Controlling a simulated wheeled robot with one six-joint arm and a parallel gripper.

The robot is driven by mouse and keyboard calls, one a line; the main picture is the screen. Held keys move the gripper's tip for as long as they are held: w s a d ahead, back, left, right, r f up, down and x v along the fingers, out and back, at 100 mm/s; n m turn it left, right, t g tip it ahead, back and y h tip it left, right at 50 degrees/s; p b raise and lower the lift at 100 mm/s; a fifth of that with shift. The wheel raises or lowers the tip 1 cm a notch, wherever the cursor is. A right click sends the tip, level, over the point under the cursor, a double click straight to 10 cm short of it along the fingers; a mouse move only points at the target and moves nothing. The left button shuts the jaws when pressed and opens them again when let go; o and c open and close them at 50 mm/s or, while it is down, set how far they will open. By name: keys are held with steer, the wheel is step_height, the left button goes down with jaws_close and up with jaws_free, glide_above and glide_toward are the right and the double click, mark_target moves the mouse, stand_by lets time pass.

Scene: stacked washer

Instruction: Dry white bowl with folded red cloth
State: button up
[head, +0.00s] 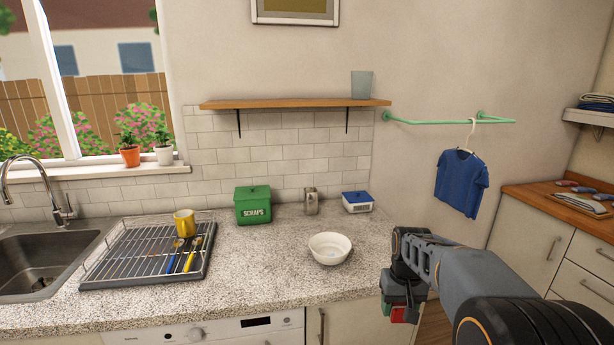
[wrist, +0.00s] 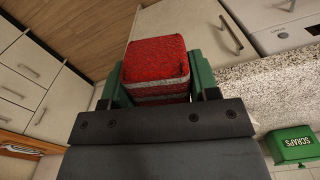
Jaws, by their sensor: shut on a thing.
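The white bowl (head: 330,248) stands upright on the speckled counter, near its right end. Small pale marks show inside it, too small to make out. The folded red cloth (wrist: 156,65), with pale stripes, is between the green fingers of my gripper (wrist: 158,80) in the wrist view. In the head view my gripper (head: 400,308) is low at the right, beyond the counter's right edge and apart from the bowl. A bit of the red cloth (head: 399,314) shows there. The gripper is shut on the cloth.
A dish rack (head: 150,262) with a yellow mug (head: 184,223) and utensils stands left, beside the sink (head: 40,265). A green scraps bin (head: 253,205), a metal container (head: 311,202) and a blue-lidded box (head: 357,202) stand behind the bowl. The counter in front of the bowl is clear.

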steer(key=a+f, duration=0.2)
steer(key=f, duration=0.5)
steer(key=a+f, duration=0.3)
steer(key=f, duration=0.4)
steer(key=shift+f, duration=0.25)
steer(key=shift+w, duration=0.1)
